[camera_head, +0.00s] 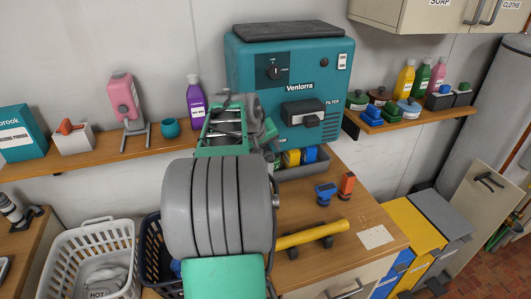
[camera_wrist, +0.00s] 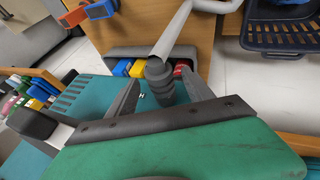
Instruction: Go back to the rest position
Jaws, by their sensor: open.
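In the head view my arm rises through the middle of the picture. Its end is in front of the left side of the teal Venlorra machine (camera_head: 290,75), above the wooden counter (camera_head: 295,210). The fingertips are hard to make out there. A grey pipe with a ribbed end (camera_wrist: 158,78) shows beyond the fingers in the wrist view; I cannot tell what it belongs to.
A grey bin (camera_head: 305,170) with coloured blocks stands below the machine. A yellow cylinder (camera_head: 313,234) lies on the counter near blue and orange pieces. Left, a shelf (camera_head: 95,159) holds a purple bottle (camera_head: 196,103). A white basket (camera_head: 92,250) and a dark basket (camera_head: 152,250) stand lower left.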

